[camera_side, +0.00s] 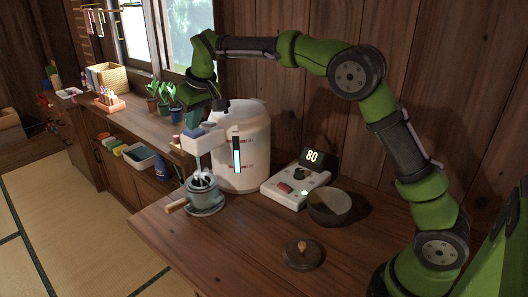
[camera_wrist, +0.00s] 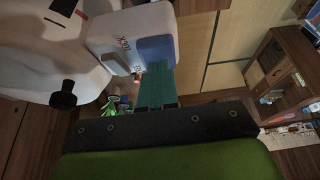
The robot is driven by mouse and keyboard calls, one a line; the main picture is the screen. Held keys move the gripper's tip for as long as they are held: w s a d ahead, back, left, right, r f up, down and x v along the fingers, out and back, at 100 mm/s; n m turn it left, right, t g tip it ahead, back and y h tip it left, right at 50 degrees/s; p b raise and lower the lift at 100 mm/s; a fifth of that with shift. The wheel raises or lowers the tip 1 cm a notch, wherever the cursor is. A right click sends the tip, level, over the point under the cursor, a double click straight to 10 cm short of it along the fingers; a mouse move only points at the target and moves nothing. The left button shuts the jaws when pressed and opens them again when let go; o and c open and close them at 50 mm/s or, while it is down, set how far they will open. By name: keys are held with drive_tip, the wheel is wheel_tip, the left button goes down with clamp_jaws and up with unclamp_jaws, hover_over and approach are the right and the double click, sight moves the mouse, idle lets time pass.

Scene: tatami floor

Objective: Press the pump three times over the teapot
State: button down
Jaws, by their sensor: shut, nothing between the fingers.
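The pump is a large white pot (camera_side: 243,150) with a level strip and a boxy spout head (camera_side: 203,143) at its left. A blue press pad (camera_wrist: 157,48) tops the head in the wrist view. My gripper (camera_wrist: 156,68) is shut and empty, its teal fingertips at the edge of the pad; whether they touch is unclear. In the side view my gripper (camera_side: 194,121) is just above the head. The grey-green teapot (camera_side: 205,198), lidless with a wooden handle, sits below the spout. A pale vertical streak joins spout and teapot; I cannot tell whether it is water.
A control box (camera_side: 295,187) with a red button and a display (camera_side: 318,158) reading 80 stands right of the pot. A dark round bowl (camera_side: 330,207) and a lid with a wooden knob (camera_side: 302,254) lie nearby. Potted plants (camera_side: 163,97) line the sill. The table's front is clear.

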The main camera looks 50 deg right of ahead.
drive_tip(key=shift+f, duration=0.5)
drive_tip(key=shift+r, duration=1.15)
wheel_tip(320, 180, up, 6)
idle(0.5)
